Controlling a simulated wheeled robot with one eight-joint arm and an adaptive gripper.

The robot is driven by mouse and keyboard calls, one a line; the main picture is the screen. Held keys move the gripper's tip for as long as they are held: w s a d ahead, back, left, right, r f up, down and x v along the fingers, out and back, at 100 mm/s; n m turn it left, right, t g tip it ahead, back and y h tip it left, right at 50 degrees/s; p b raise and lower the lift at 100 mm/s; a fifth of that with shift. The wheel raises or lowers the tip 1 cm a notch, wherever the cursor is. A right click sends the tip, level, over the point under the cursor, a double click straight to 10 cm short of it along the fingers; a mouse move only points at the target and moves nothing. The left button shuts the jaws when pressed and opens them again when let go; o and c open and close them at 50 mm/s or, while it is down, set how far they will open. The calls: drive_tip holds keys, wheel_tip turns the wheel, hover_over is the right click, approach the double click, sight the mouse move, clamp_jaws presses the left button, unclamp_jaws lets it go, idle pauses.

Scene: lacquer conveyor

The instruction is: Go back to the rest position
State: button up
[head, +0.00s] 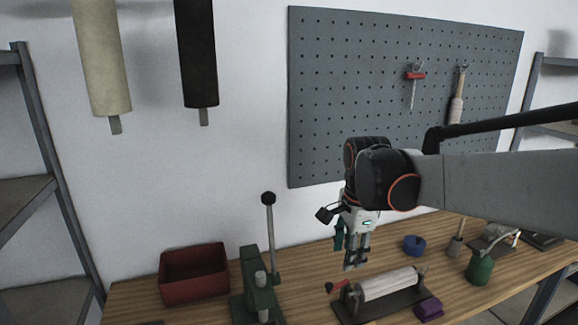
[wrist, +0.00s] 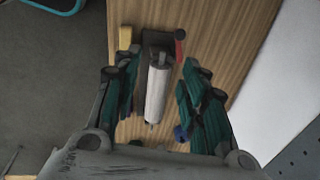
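My gripper (head: 356,262) hangs pointing down over the wooden workbench, above and slightly behind the white roller (head: 388,283) on its dark base. In the wrist view its green-and-black fingers (wrist: 157,85) stand apart with nothing held between them. The roller (wrist: 157,95) shows in the gap between the fingers, lying on the bench below. My arm reaches in from the right side of the head view.
On the bench (head: 215,310) are a red bin (head: 194,274), a green lever press (head: 262,292), a blue pot (head: 414,245), a purple block (head: 429,309) and a green jar (head: 479,268). A pegboard (head: 335,90) is behind. Two rolls (head: 102,60) hang upper left.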

drive_tip(key=s+d+f+n+t, duration=0.2)
drive_tip(key=s+n, duration=0.5)
drive_tip(key=s, duration=0.3)
drive_tip(key=s+d+f+n+t+b, duration=0.1)
drive_tip(key=s+d+n+t, duration=0.2)
drive_tip(key=s+n, duration=0.5)
drive_tip(key=shift+s+f+n+b, duration=0.3)
drive_tip(key=shift+s+f, duration=0.05)
drive_tip(key=shift+s, duration=0.7)
